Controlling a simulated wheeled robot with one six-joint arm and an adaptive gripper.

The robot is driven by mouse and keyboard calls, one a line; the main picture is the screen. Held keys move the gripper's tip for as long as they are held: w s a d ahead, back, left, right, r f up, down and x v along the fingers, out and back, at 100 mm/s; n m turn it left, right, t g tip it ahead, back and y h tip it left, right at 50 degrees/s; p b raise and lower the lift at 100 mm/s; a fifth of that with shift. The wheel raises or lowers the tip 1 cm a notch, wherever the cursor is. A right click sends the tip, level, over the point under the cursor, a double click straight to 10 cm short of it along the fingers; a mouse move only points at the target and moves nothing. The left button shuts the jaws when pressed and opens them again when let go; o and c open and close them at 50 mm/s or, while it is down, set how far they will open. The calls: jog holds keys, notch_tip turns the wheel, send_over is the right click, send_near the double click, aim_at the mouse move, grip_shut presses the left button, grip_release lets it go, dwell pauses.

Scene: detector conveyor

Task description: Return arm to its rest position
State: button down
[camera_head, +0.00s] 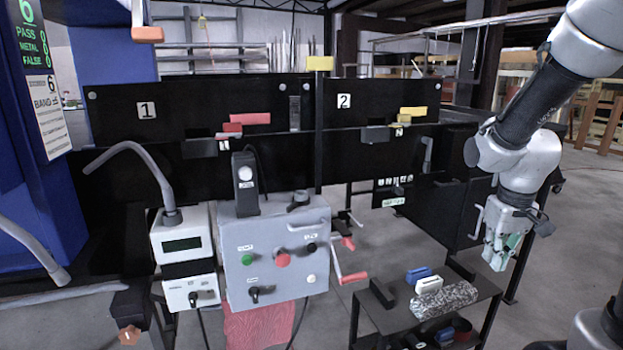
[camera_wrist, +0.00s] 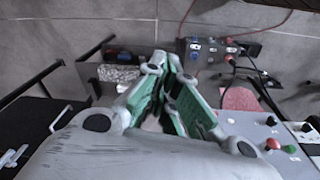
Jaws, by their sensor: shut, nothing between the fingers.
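My arm (camera_head: 530,105) reaches in from the upper right of the head view, bent at the elbow. My gripper (camera_head: 497,262) hangs at its end, pointing down, to the right of the small black table (camera_head: 465,326) and above its level. In the wrist view my gripper (camera_wrist: 164,68) has green finger pads and is shut, with nothing held. The gripper looks clear of the table and the frame around it.
A grey control box (camera_head: 273,262) with buttons stands at centre, next to a white meter box (camera_head: 183,244). Black panels numbered 1 and 2 (camera_head: 385,103) stand behind. A speckled roll (camera_head: 444,300) and a blue block (camera_head: 418,274) lie on the table.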

jog(key=s+a+r+t, duration=0.3)
jog(key=s+r, duration=1)
jog(key=s, duration=0.1)
jog(key=shift+m, duration=0.4)
jog(key=shift+a, duration=0.1)
